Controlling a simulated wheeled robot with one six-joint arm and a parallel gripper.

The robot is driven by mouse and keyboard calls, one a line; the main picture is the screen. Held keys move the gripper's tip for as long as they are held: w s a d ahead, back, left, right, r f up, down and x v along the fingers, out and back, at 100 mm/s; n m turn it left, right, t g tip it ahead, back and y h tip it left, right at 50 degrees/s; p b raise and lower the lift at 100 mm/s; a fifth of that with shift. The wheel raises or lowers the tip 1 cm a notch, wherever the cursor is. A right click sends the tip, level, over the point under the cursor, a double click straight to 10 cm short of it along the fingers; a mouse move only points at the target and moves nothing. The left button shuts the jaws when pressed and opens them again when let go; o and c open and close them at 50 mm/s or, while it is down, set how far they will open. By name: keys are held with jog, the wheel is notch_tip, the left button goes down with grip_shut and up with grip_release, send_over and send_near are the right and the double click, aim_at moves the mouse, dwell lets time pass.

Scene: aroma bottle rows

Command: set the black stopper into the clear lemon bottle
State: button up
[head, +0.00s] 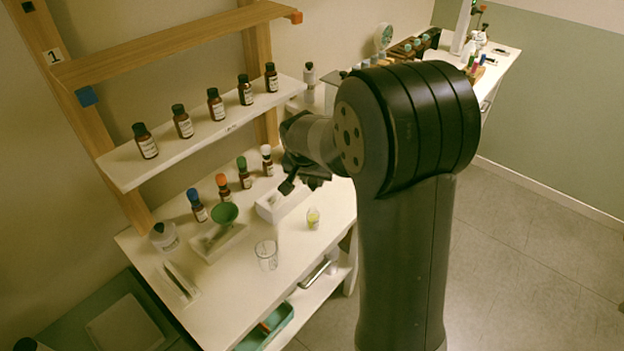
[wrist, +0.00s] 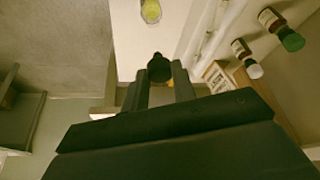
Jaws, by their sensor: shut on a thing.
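My gripper (wrist: 160,85) is shut on the black stopper (wrist: 159,67), which shows at the fingertips in the wrist view. In the head view my gripper (head: 301,183) hangs above the table's right part, and the stopper cannot be made out there. The clear lemon bottle (head: 313,219), with yellow contents, stands on the table in front of the gripper. It also shows at the top edge of the wrist view (wrist: 151,11), partly cut off and apart from the stopper.
A white tray (head: 268,214) lies just left of the gripper. Brown bottles with coloured caps, one green (wrist: 291,39), line the back. A shelf (head: 205,135) with several dark-capped bottles hangs above.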

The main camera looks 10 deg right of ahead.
jog(key=shift+f+b, duration=2.45)
jog(key=shift+f, duration=0.5)
jog(key=shift+b, duration=0.5)
jog(key=shift+f+b, duration=1.4)
jog(key=shift+f, duration=0.05)
jog(key=o, duration=1)
jog(key=shift+o, duration=0.2)
jog(key=v, duration=1.1)
